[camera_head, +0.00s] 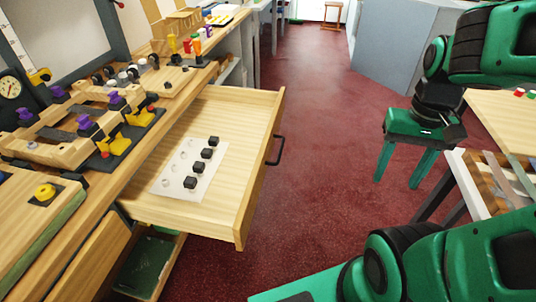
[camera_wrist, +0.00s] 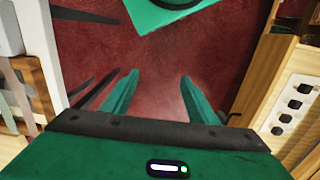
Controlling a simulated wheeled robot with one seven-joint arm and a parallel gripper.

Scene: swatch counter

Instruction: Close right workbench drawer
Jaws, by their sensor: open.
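A pale wooden workbench drawer (camera_head: 225,110) is pulled far out from under the worktop in the head view. Its front panel carries a dark bar handle (camera_head: 277,150) facing the aisle. A white sheet (camera_head: 205,182) with small black blocks lies inside. The drawer also shows along the right side of the wrist view (camera_wrist: 262,75). My gripper (camera_head: 401,168) hangs with its green fingers down, well to the right of the handle and apart from it. In the wrist view my gripper (camera_wrist: 158,90) is open, with only red floor between its fingers.
A lower compartment with a green inside (camera_head: 147,266) stands open below the drawer. The worktop (camera_head: 195,75) holds wooden fixtures and coloured parts. A side table (camera_head: 500,118) stands at the right, near my arm. Red floor lies clear between drawer and gripper.

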